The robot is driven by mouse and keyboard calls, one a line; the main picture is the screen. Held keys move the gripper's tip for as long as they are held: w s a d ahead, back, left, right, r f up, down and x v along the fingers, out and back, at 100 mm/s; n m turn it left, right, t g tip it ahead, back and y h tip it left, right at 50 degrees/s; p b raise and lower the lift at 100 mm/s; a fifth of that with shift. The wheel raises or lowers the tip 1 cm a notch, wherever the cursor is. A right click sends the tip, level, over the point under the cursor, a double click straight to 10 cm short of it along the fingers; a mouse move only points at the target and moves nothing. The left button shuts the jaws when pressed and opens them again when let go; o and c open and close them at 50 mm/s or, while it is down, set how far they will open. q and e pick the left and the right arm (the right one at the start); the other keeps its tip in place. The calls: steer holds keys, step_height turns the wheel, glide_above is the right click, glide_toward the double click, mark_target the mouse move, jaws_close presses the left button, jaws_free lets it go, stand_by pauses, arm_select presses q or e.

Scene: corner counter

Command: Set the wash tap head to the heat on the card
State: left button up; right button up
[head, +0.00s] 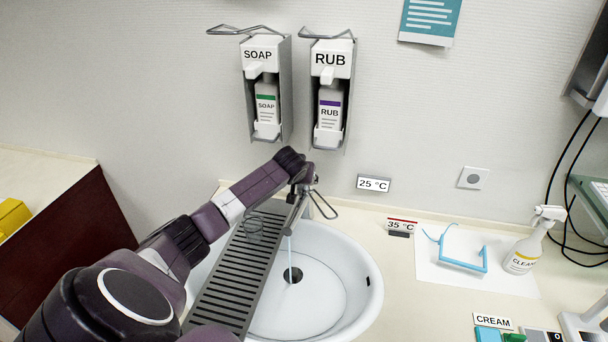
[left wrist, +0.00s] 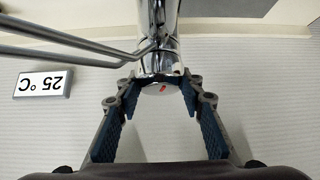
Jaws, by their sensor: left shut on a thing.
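The chrome wash tap (head: 297,207) stands at the back of the round basin, with a long wire lever and a thin stream of water falling from it. My left gripper (head: 300,180) is at the top of the tap. In the left wrist view its blue-padded fingers (left wrist: 160,85) are shut on the tap head (left wrist: 161,62), one on each side; a red mark shows on the head's end. The card (head: 401,225) on the counter reads 35 °C. The wall display (head: 373,184) reads 25 °C; it also shows upside down in the left wrist view (left wrist: 43,84). My right gripper is out of view.
A slatted grey rack (head: 228,283) with a glass lies across the basin (head: 365,302). Soap (head: 265,95) and rub (head: 330,97) dispensers hang above the tap. Blue glasses (head: 462,262) and a spray bottle (head: 530,243) stand at the right.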

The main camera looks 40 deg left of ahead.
arm_select(q)
steer(key=n, duration=0.1)
steer(key=n+g+y, duration=0.1)
steer(key=shift+w+d+f+n+y, duration=0.1)
steer(key=shift+d+f+n+y, duration=0.05)
steer(key=shift+d+n+y, duration=0.15)
steer(key=shift+a+n+g+y+b, duration=0.1)
steer(key=shift+n+g+y+b, duration=0.75)
steer(key=shift+n, duration=0.55)
steer(key=shift+g, duration=0.25)
steer(key=o, duration=1.2)
steer(key=shift+c, duration=0.2)
steer(key=v, duration=1.2)
steer(key=shift+r, duration=0.2)
